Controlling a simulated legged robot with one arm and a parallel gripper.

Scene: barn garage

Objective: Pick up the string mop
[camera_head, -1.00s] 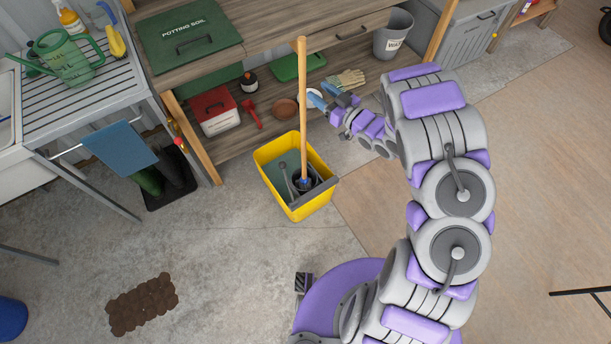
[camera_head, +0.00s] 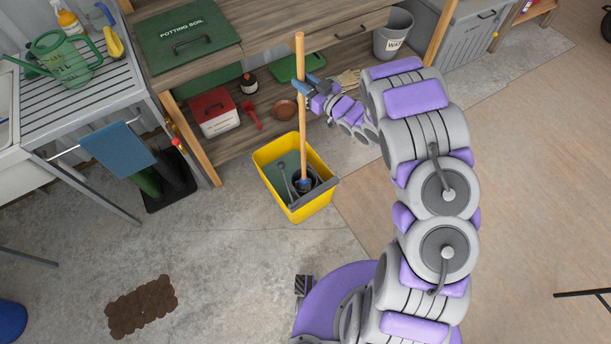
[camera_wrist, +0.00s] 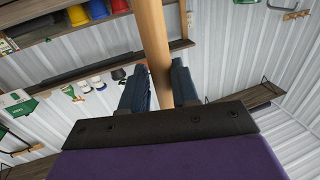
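The string mop stands upright with its long wooden handle (camera_head: 302,120) rising from a yellow bucket (camera_head: 268,178). Its lower end, with a blue collar, sits in the dark wringer part of the bucket, and the strings are mostly hidden. My gripper (camera_head: 307,84) is at the upper part of the handle. In the wrist view, the handle (camera_wrist: 153,40) runs between the two dark blue fingers of my gripper (camera_wrist: 160,85), one on each side. The fingers appear still spread, close beside the handle; firm contact cannot be made out.
Behind the mop is a wooden workbench with a potting soil box (camera_head: 187,35) on top. Its lower shelf holds a red and white box (camera_head: 214,112), a terracotta dish (camera_head: 284,110) and a green lid (camera_head: 310,64). A grey bucket (camera_head: 393,35) stands right. Floor around the yellow bucket is clear.

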